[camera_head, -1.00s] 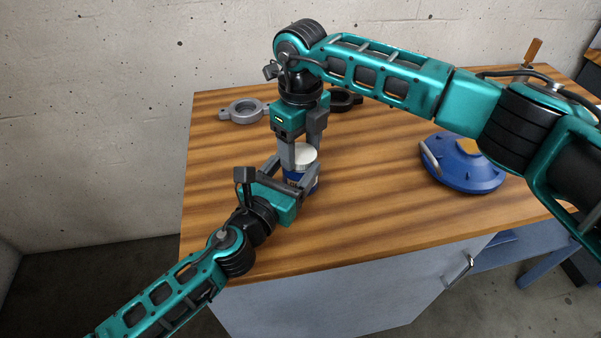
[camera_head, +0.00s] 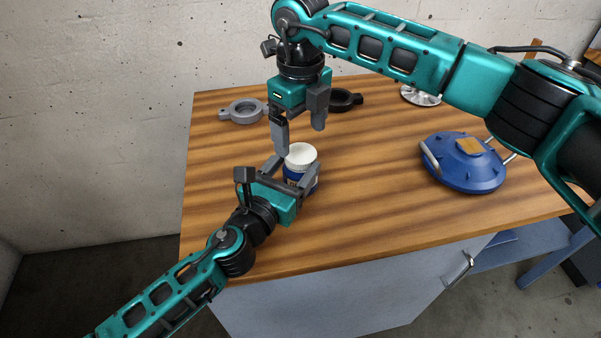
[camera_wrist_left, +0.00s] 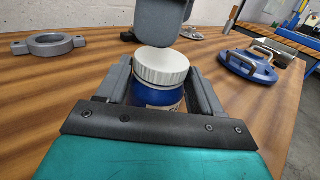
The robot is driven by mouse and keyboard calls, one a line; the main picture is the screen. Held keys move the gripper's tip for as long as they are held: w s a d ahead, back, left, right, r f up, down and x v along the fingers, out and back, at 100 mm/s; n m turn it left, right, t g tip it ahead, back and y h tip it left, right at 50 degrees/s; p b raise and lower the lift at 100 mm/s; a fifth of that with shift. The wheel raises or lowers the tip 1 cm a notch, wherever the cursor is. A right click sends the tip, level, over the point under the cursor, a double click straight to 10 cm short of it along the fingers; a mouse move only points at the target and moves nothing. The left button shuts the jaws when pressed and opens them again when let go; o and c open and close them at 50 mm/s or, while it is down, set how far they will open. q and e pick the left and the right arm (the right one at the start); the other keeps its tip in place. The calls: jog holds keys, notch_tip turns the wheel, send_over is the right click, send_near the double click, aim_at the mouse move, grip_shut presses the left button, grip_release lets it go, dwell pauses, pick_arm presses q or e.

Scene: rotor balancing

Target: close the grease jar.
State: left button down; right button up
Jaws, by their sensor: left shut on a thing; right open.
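The grease jar (camera_head: 297,183) is blue with a pale label and stands upright on the wooden table. Its white ribbed lid (camera_head: 301,155) sits on top of it. My left gripper (camera_head: 296,172) is shut on the jar body, one finger on each side. In the left wrist view the jar (camera_wrist_left: 158,97) stands between the fingers, and the lid (camera_wrist_left: 162,66) covers its mouth, looking slightly tilted. My right gripper (camera_head: 299,138) is open and empty above the lid, apart from it. Part of it also shows over the lid in the left wrist view (camera_wrist_left: 161,22).
A grey ring clamp (camera_head: 243,111) and a black ring part (camera_head: 345,100) lie at the back of the table. A blue round housing with handles (camera_head: 463,165) stands at the right, with a silver disc (camera_head: 420,97) behind it. The table's front middle is clear.

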aim_at(301, 153)
jog(key=shift+r, duration=0.15)
jog(key=shift+c, duration=0.3)
jog(key=r+n, duration=0.1)
jog(key=n, duration=0.1)
jog(key=shift+r+n, duration=0.35)
jog(key=shift+n, duration=0.05)
jog(key=r+n, duration=0.1)
jog(key=n, duration=0.2)
jog(key=shift+r+n, duration=0.3)
jog(key=shift+r, duration=0.1)
jog(key=shift+f, duration=4.05)
